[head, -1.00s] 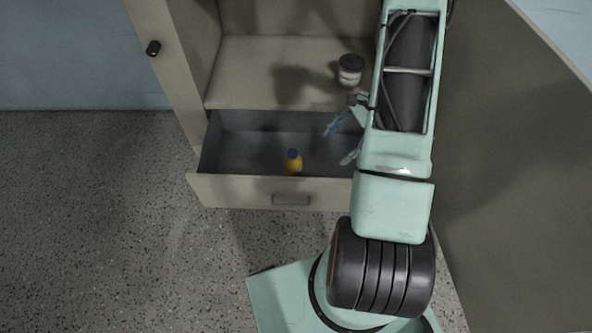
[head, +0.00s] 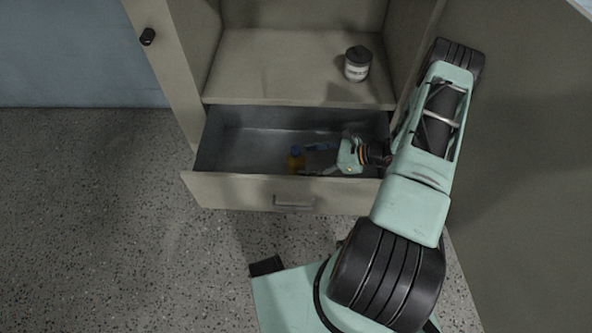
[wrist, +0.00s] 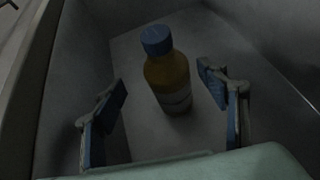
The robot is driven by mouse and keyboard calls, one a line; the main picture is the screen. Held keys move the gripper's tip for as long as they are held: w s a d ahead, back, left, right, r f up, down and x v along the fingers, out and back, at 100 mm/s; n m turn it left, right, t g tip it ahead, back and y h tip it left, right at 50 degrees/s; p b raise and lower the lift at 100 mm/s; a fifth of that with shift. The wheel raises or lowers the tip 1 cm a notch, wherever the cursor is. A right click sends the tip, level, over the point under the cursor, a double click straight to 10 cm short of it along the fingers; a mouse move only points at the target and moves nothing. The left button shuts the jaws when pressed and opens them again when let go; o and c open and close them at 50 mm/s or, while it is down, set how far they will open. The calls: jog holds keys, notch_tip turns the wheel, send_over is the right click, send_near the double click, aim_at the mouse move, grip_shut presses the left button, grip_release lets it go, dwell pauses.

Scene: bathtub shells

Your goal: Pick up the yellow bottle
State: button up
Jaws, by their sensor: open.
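The yellow bottle (head: 296,160) with a blue cap stands in the open drawer (head: 238,190), near its front wall. In the wrist view the bottle (wrist: 168,78) shows its blue cap, yellow body and a pale label band. My gripper (head: 312,159) is inside the drawer, reaching in from the right toward the bottle. In the wrist view my gripper (wrist: 163,88) is open, with one blue-padded finger on each side of the bottle's lower part. Gaps show between the fingers and the bottle, so it is not held.
A jar (head: 357,64) with a dark lid stands on the shelf (head: 290,70) above the drawer. An open cabinet door (head: 515,150) stands close on the right of my arm. The drawer's left part is empty, and the speckled floor (head: 110,220) in front is clear.

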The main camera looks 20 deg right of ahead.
jog(key=x, duration=0.2)
jog(key=b+x, duration=0.1)
jog(key=x, duration=0.3)
jog(key=shift+w+d+f+b, duration=0.25)
jog(key=shift+d+f+b, duration=0.05)
jog(key=shift+d+f, duration=0.1)
jog(key=shift+r, duration=0.1)
jog(key=shift+c, duration=0.2)
grip_shut()
